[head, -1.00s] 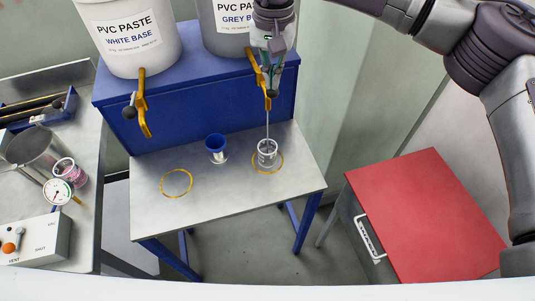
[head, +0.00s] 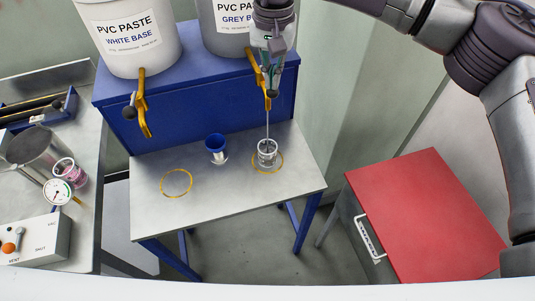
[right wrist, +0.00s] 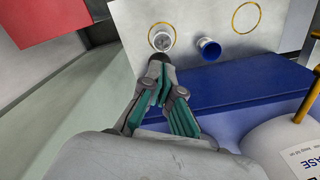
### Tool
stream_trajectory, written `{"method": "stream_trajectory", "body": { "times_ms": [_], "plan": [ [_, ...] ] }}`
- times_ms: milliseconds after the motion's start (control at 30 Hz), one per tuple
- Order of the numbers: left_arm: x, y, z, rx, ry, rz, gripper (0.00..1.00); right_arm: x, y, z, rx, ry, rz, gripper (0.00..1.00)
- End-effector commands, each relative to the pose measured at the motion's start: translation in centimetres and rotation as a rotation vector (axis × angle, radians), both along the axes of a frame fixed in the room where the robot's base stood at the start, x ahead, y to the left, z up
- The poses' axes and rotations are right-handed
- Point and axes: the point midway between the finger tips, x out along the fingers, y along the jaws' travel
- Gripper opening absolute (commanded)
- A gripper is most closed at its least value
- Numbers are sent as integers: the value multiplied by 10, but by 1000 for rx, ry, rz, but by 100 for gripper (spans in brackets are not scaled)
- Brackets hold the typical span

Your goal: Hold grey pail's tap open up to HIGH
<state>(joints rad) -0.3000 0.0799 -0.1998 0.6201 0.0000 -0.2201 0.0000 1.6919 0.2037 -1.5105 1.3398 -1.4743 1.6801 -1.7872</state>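The grey pail (head: 226,32) stands on the blue stand, with its yellow tap (head: 268,97) hanging at the front. My right gripper (head: 272,80) is at this tap from above and hides the tap's handle. In the right wrist view its fingertips (right wrist: 160,64) come together; I cannot see whether the handle is between them. A thin grey stream runs from the tap into a clear cup (head: 267,154) on the right yellow ring. Grey paste shows in the cup; its level against any mark is too small to read. My left gripper is out of view.
The white pail (head: 128,38) with its own yellow tap (head: 143,108) is to the left. A blue cup (head: 216,148) and an empty yellow ring (head: 176,184) are on the metal table (head: 222,190). A red-topped cabinet (head: 425,215) stands right; a gauge (head: 57,191) is left.

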Motion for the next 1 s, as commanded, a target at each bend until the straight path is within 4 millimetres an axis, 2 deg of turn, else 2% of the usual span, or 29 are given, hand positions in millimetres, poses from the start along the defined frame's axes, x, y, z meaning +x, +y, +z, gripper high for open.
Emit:
{"method": "stream_trajectory", "body": {
  "times_ms": [367,733,1000],
  "plan": [
    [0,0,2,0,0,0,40,0,0,2,0,1,0,0],
    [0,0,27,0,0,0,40,0,0,42,0,1,0,0],
    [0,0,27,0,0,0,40,0,0,44,0,1,0,0]
  ]
}}
